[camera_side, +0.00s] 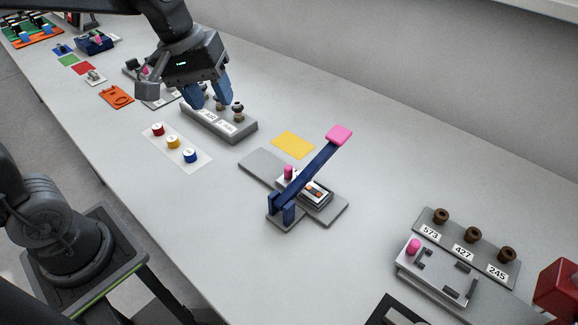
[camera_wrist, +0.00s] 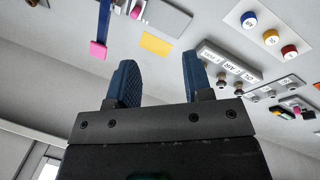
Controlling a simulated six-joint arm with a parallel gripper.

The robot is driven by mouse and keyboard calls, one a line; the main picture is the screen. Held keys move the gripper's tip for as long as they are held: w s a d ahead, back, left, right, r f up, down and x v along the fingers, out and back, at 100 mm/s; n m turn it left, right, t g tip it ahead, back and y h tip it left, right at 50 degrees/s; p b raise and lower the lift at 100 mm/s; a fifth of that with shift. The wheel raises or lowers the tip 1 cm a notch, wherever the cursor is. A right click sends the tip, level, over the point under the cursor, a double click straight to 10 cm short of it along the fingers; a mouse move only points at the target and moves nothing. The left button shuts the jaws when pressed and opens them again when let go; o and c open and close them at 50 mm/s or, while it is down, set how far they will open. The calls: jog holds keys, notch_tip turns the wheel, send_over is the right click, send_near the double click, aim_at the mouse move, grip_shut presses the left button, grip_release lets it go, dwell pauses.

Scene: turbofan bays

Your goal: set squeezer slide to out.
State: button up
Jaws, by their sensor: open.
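The squeezer is a dark blue lever (camera_side: 305,172) with a pink pad (camera_side: 339,135) at its raised end, hinged on a grey base (camera_side: 328,216) in the side view. Under the lever is a small slide (camera_side: 317,193) with a pink knob (camera_side: 288,172) on its left; the lever partly covers it. In the wrist view the lever (camera_wrist: 104,22), its pink pad (camera_wrist: 97,49) and the pink knob (camera_wrist: 136,11) show at the top, partly cut off. My gripper (camera_side: 208,96) is open and empty, above the grey switch block, left of and apart from the squeezer. Its fingers (camera_wrist: 158,75) stand apart in the wrist view.
The switch block (camera_side: 220,125) with dark knobs is under my gripper. A yellow sheet (camera_side: 293,145) lies beside the squeezer. A white card (camera_side: 177,148) holds red, yellow and blue buttons. A numbered rack (camera_side: 467,247) stands at right. Bare table lies in front of the squeezer.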

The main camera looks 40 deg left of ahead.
jog(key=w+d+f+n+g+h, duration=0.1)
jog(key=w+f+n+g, duration=0.1)
jog(key=w+f+n, duration=0.45)
jog(key=n+g+h, duration=0.1)
jog(key=n+g, duration=0.1)
send_near(287, 166)
jog(key=shift+h, duration=0.3)
jog(key=x, duration=1)
jog(key=shift+a+f, duration=0.15)
jog(key=shift+a, duration=0.1)
jog(key=shift+c, duration=0.4)
grip_shut()
